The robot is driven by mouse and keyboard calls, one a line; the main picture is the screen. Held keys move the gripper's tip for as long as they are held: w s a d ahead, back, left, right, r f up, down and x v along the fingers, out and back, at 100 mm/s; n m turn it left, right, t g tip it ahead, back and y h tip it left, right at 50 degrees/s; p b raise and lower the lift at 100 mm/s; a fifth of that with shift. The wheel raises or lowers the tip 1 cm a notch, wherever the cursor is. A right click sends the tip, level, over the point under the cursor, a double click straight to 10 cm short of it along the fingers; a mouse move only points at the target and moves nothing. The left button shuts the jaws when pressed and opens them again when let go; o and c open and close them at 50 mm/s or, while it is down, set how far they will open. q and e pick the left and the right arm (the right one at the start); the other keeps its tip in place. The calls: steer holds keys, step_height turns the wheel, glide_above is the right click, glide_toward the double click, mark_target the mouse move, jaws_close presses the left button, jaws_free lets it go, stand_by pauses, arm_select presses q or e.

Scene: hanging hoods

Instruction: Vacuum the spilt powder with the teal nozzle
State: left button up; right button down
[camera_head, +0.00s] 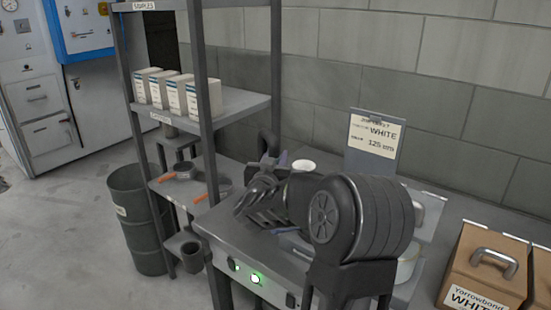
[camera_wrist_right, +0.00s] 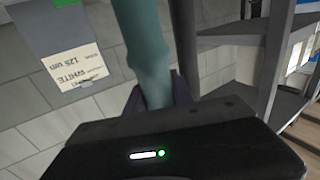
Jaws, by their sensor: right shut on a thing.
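In the right wrist view a teal nozzle (camera_wrist_right: 145,50) runs up between the fingers of my right gripper (camera_wrist_right: 158,92). The gripper is shut on it. The nozzle's far end is outside this view. In the head view my dark right arm comes in over the grey bench (camera_head: 225,232) and hides much of it. It also hides most of the right gripper there, and I cannot make out the nozzle clearly. I see no spilt powder in either view; the bench surface behind my arm is hidden. My left gripper is not in view.
A sign marked WHITE (camera_head: 375,135) stands at the bench's back. A brown box (camera_head: 490,262) with a handle is at the right. A shelf rack (camera_head: 240,103) with white cartons (camera_head: 180,93) stands left of the bench, beside a dark bin (camera_head: 133,215). The left floor is clear.

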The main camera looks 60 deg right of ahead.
steer(key=shift+w+r, duration=0.1)
steer(key=shift+w, duration=0.1)
steer(key=w+p, duration=0.1)
steer(key=w, duration=0.8)
steer(key=shift+p, duration=0.4)
stand_by(0.6)
steer(key=shift+s+d, duration=0.15)
stand_by(0.4)
steer(key=s+d+b, duration=0.1)
steer(key=s+d, duration=0.3)
steer(key=shift+s+d, duration=0.2)
steer(key=shift+s, duration=0.1)
stand_by(0.6)
stand_by(1.0)
step_height(320, 180, up, 7)
steer(key=p, duration=0.5)
stand_by(0.3)
